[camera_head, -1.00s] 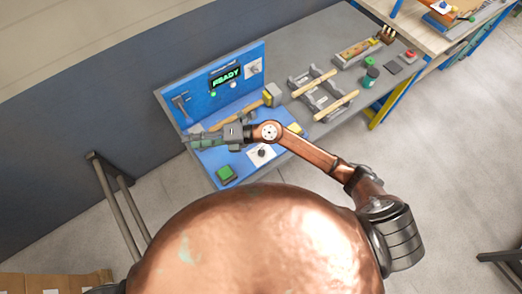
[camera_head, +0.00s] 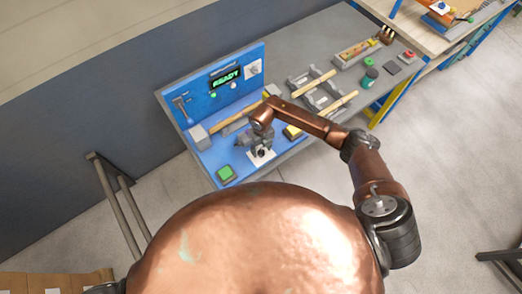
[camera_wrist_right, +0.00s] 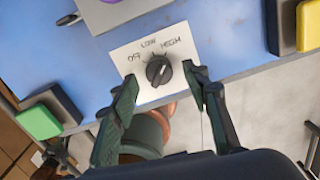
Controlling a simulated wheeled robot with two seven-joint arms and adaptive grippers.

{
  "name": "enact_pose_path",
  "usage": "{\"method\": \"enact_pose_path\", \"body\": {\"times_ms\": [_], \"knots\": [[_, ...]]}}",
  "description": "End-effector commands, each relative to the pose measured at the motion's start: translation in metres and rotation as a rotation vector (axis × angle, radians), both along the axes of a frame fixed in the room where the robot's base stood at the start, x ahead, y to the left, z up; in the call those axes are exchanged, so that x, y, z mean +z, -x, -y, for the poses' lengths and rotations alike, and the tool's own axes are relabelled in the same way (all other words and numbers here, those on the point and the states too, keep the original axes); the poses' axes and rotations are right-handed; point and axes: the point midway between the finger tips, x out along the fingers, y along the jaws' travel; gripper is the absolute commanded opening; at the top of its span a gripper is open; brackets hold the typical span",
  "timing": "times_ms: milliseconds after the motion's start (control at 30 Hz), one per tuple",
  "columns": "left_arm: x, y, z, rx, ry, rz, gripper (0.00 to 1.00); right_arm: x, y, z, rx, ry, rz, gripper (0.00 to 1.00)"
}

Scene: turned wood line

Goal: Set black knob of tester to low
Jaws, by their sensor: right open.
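The tester is a blue bench unit (camera_head: 218,156) with an upright back panel whose display (camera_head: 226,77) reads READY. Its black knob (camera_wrist_right: 158,70) sits on a white plate (camera_wrist_right: 180,42) marked OFF, LOW and HIGH. I cannot tell for certain which mark the knob points to. My right gripper (camera_wrist_right: 160,77) is open, its two fingertips at either side of the knob in the wrist view; contact is not clear. In the head view my right gripper (camera_head: 259,148) is over the white plate and partly covers it. My left gripper is not in view.
A green button (camera_head: 225,173) and a yellow button (camera_head: 292,132) flank the plate. A wooden bar (camera_head: 236,124) lies behind it on grey supports. Further right on the bench are a rack with wooden bars (camera_head: 325,92), green-topped containers and a red button (camera_head: 409,56).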

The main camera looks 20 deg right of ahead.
Motion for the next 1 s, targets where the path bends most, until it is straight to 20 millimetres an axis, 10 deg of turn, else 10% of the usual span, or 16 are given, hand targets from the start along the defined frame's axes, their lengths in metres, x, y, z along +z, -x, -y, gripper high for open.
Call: {"method": "enact_pose_path", "body": {"times_ms": [467,1000], "knots": [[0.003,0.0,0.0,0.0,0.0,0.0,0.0,-0.019,0.0,0.0,0.0,-0.002,0.001,0.43],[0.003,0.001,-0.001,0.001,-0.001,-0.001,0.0,-0.019,0.0,0.0,0.0,-0.002,0.001,0.07]]}}
